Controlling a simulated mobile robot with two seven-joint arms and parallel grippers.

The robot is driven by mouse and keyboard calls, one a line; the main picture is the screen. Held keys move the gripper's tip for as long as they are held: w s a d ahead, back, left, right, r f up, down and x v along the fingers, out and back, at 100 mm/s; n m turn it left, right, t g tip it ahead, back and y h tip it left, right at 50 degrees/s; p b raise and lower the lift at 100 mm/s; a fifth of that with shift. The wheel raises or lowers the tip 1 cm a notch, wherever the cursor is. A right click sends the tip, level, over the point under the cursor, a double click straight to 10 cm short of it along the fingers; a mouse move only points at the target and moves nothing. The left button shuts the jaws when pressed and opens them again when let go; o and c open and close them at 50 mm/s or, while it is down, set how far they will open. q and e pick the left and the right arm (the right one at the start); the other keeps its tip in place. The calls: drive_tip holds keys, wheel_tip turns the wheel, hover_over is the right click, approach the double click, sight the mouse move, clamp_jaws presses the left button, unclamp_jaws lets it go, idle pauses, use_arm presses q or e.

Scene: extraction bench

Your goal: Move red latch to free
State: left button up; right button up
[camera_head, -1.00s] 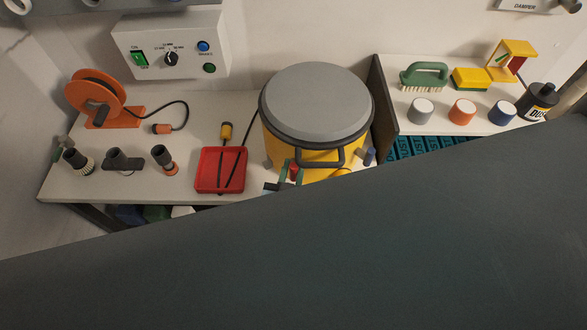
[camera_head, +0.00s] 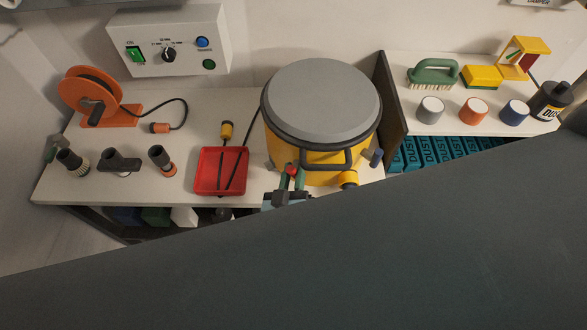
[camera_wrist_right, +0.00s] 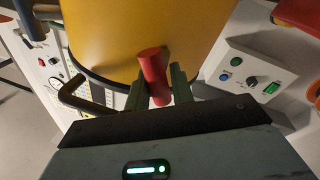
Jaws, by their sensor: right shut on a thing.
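The red latch (camera_head: 292,170) is on the front of the yellow drum (camera_head: 275,150), just left of the black handle (camera_head: 327,161). My right gripper (camera_head: 291,178) is at the latch, its green fingers on either side of it. In the right wrist view the red latch (camera_wrist_right: 152,72) is a red cylinder between the two fingers of my right gripper (camera_wrist_right: 157,88), against the yellow drum wall (camera_wrist_right: 120,35). The gripper is shut on it. The latch's base is partly hidden by the fingers. My left gripper is not in view.
A red tray (camera_head: 208,187) stands left of the drum. A blue-grey latch (camera_head: 375,158) is on the drum's right side and a yellow port (camera_head: 349,178) low on its front. A dark divider (camera_head: 391,100) stands close to the right. A large dark surface covers the lower picture.

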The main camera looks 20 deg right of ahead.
drive_tip(key=n, duration=0.2)
drive_tip(key=n+t, duration=0.1)
drive_tip(key=n, duration=0.2)
drive_tip(key=f+n+y+b, duration=0.1)
drive_tip(key=n, duration=0.1)
drive_tip(key=shift+t, duration=0.3)
drive_tip(key=n, duration=0.5)
drive_tip(key=shift+w+f+y, duration=0.1)
drive_tip(key=shift+y, duration=0.3)
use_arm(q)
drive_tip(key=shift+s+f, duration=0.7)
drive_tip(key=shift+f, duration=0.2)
use_arm(e)
drive_tip(key=shift+a+n+t+y, duration=0.1)
drive_tip(key=shift+n+t+y, duration=0.3)
drive_tip(key=shift+n, duration=0.6)
drive_tip(key=shift+w+n, duration=0.1)
drive_tip(key=shift+n, duration=0.2)
drive_tip(key=o, duration=0.8)
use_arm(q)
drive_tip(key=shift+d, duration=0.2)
use_arm(e)
drive_tip(key=shift+o, duration=0.2)
drive_tip(key=shift+a, duration=0.1)
